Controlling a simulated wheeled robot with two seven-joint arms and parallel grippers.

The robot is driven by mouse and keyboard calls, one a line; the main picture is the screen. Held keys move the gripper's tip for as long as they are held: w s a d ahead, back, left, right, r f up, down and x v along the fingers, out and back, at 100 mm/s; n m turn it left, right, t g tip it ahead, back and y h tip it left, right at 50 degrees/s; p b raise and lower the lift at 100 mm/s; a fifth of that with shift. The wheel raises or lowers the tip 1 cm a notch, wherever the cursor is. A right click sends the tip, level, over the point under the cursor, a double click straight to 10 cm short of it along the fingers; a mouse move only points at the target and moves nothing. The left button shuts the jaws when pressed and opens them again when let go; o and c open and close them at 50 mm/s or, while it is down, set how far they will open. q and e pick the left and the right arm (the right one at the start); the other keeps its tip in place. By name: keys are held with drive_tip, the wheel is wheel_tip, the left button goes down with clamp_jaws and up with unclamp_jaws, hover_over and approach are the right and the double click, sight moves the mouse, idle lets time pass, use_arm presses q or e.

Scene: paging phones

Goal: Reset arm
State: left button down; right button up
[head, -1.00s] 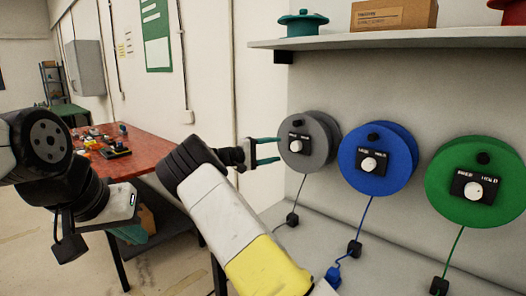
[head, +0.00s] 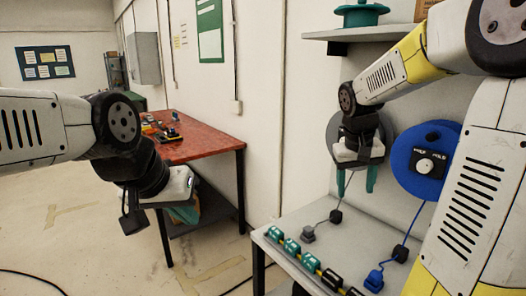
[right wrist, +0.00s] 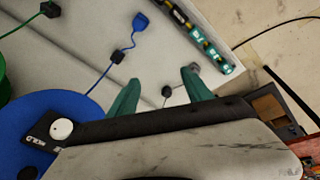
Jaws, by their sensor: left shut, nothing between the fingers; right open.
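My right gripper (head: 356,180) hangs pointing down in front of the grey round dial unit (head: 334,126), partly hiding it. Its two green fingers are apart with nothing held between them. The right wrist view shows the open fingers (right wrist: 158,92) above the pale counter. My left gripper (head: 172,198) is at the left, in front of the red table; it is shut and empty, its fingertips hard to make out. The blue round dial unit (head: 408,165) is on the wall, partly behind my right arm; its white knob also shows in the right wrist view (right wrist: 61,129).
The pale counter (head: 325,228) holds a row of teal and black blocks (head: 308,262), a blue plug (head: 374,281) and a grey plug (head: 308,234). A shelf (head: 325,34) with a teal pot (head: 361,14) is above. The red table (head: 205,142) is behind my left gripper.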

drive_tip(key=s+a+r+t+y, duration=0.1)
drive_tip(key=s+a+t+y, duration=0.1)
drive_tip(key=s+a, duration=0.3)
drive_tip(key=s+a+r+t+y, duration=0.1)
drive_tip(key=s+a, duration=0.4)
drive_tip(key=s, duration=0.7)
drive_tip(key=shift+r+t+y, duration=0.4)
drive_tip(key=shift+r+y, duration=0.1)
drive_tip(key=shift+r, duration=0.15)
